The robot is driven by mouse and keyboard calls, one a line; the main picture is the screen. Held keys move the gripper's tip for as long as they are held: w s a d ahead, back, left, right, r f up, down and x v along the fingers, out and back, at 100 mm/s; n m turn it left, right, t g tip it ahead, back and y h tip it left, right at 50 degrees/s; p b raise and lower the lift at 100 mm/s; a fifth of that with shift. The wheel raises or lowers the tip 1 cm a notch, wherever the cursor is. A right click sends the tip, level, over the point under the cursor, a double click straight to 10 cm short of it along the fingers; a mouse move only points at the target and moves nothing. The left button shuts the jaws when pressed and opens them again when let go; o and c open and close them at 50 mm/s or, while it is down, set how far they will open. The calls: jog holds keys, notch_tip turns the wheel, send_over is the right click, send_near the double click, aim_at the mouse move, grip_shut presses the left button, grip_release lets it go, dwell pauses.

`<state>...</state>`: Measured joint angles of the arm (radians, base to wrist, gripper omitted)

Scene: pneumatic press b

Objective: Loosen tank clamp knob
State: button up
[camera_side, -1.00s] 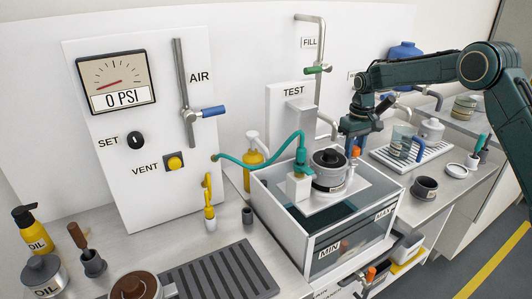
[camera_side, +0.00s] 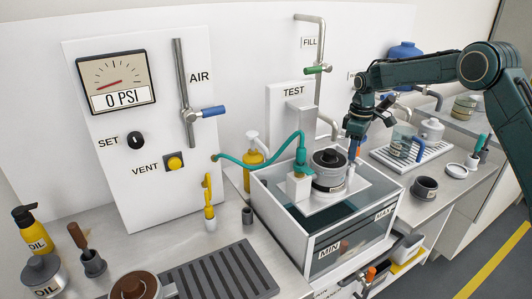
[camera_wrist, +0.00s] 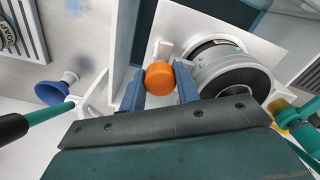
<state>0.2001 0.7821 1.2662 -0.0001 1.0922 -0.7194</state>
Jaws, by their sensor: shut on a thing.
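The orange clamp knob (camera_wrist: 159,76) sits at the edge of the white tank, beside the round metal vessel (camera_wrist: 230,68) in the wrist view. My gripper (camera_wrist: 161,86) has its two blue fingers on either side of the knob and is shut on it. In the side view my gripper (camera_side: 353,150) points down at the tank's back right, just right of the vessel (camera_side: 329,168), and mostly hides the knob. The tank (camera_side: 350,235) is a white-framed, clear-fronted box marked MIN and MAX.
A teal hose (camera_side: 250,163) runs from the panel to a fitting left of the vessel. The gauge (camera_side: 116,83) reads 0 PSI. A steel fill pipe (camera_side: 320,45) rises behind the tank. A dark cup (camera_side: 424,188) and a drain rack (camera_side: 412,160) stand on the right.

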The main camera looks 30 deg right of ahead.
jog(key=shift+f, duration=0.1)
jog(key=o, duration=1)
jog(key=shift+r, duration=0.2)
notch_tip(320, 180, up, 14)
jog(key=shift+f, duration=0.25)
